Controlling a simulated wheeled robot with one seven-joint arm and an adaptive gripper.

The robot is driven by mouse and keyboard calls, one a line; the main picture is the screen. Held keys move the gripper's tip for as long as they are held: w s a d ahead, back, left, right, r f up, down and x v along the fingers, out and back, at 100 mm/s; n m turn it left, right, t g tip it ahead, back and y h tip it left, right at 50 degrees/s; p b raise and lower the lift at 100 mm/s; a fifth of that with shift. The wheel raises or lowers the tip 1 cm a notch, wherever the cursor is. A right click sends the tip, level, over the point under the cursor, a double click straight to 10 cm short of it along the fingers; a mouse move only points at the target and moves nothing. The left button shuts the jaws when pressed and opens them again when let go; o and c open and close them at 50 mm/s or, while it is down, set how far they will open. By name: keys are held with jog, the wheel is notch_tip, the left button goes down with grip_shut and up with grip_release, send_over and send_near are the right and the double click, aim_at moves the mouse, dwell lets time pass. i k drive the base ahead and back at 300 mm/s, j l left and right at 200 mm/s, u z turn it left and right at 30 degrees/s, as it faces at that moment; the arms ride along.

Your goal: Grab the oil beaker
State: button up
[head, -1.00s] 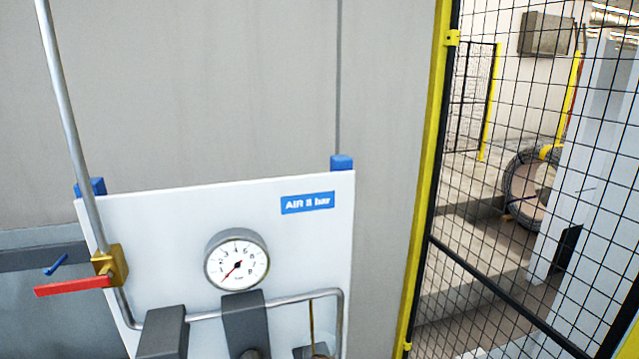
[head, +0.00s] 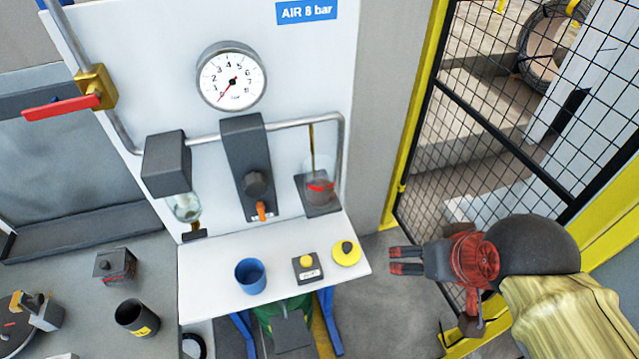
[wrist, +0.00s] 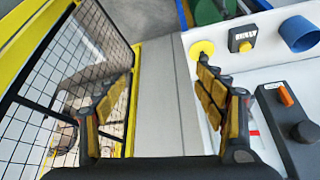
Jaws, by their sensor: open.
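A clear beaker with a red band (head: 320,188) stands on a small dark bracket at the right of the white air panel, under a thin brass rod. It appears to be the oil beaker, though no label on it is readable. My gripper (head: 400,260) is right of the panel and lower than the beaker, in front of the mesh fence, pointing left. In the wrist view my gripper (wrist: 162,75) has its two fingers wide apart with nothing between them. I cannot make out the beaker clearly in the wrist view; the right finger covers part of the panel.
The yellow-framed fence (head: 470,130) is close on the right.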

aim_at(146, 325)
jog(key=u, duration=2.2)
jog(key=z, duration=1.4)
jog(key=k+j+z, duration=0.2)
jog(key=j, duration=0.2)
jog(key=k+j+z, duration=0.15)
jog(key=j, duration=0.25)
jog(key=k+j+z, duration=0.2)
jog(key=j, duration=0.2)
jog(key=k+j+z, duration=0.15)
jog(key=k+j, duration=0.05)
jog(key=j, duration=0.15)
